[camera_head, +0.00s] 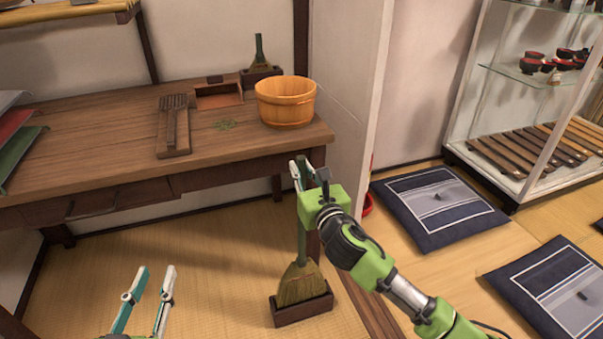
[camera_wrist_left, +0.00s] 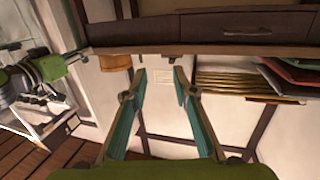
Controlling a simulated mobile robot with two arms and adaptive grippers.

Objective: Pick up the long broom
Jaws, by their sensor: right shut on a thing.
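The long broom (camera_head: 298,284) stands upright in front of the table's right end, with a green handle and straw bristles. Its bristles are at a dark wooden box stand (camera_head: 303,313) on the floor; I cannot tell whether they rest in it or just above. My right gripper (camera_head: 301,172) is shut on the upper handle, partly hiding it. My left gripper (camera_head: 150,284) is open and empty over the floor at the lower left; its spread fingers also show in the left wrist view (camera_wrist_left: 160,75).
A wooden table (camera_head: 85,130) holds a wooden tub (camera_head: 286,103), a small dustpan (camera_head: 218,95), a short hand brush (camera_head: 259,55) and a slatted wooden piece (camera_head: 174,138). Floor cushions (camera_head: 437,207) and a glass cabinet (camera_head: 495,90) are at right. Tatami left of the broom is clear.

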